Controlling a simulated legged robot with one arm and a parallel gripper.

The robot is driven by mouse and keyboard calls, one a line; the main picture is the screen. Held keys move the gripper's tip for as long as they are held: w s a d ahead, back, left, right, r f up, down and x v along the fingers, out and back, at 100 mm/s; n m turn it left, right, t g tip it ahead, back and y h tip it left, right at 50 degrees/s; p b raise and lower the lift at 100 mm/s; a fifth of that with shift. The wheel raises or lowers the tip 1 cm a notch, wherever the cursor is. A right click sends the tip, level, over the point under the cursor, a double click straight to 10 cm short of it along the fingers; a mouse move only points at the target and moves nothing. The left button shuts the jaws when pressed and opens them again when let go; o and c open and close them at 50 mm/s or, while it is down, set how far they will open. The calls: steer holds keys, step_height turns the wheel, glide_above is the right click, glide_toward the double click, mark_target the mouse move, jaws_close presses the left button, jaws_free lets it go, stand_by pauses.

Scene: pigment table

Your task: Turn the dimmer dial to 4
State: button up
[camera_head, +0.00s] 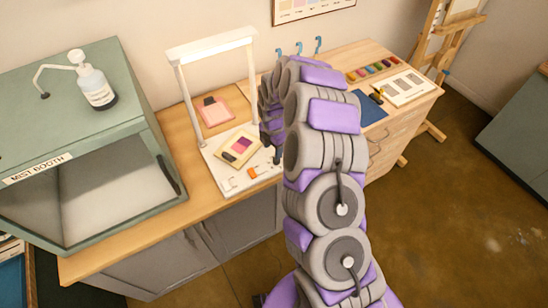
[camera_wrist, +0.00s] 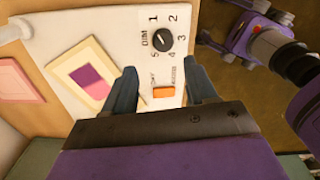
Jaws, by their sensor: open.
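The dimmer dial (camera_wrist: 162,40) is a round black knob on a white panel, with "DIM" and printed numbers around it. A pale mark shows on the knob, but I cannot tell which number it points at. An orange switch (camera_wrist: 164,91) sits below the dial in the wrist view; it also shows in the head view (camera_head: 253,173). My gripper (camera_wrist: 163,80) is open and empty. Its fingers frame the switch in the wrist view, and the dial lies beyond the fingertips. In the head view my gripper (camera_head: 277,153) is over the panel's right side, and I cannot make out the dial there.
The white lamp stand (camera_head: 211,47) arches over its base. The green mist booth (camera_head: 150,135) stands left. A blue mat (camera_head: 374,108) and paint palette (camera_head: 372,69) are right.

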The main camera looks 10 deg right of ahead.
mark_target(273, 160)
step_height(273, 160, down, 4)
steer(key=shift+d+r, duration=0.1)
steer(key=shift+r, duration=0.15)
steer(key=d+f, duration=0.2)
steer(key=f, duration=0.1)
steer(key=shift+d, duration=0.25)
steer(key=shift+a, duration=1.25)
steer(key=shift+c, duration=1.2)
steer(key=shift+w+d, duration=0.1)
steer(key=shift+d, duration=0.65)
steer(key=c, duration=0.4)
steer(key=shift+d, duration=0.15)
steer(key=shift+c, duration=2.1)
steer(key=shift+a, duration=0.2)
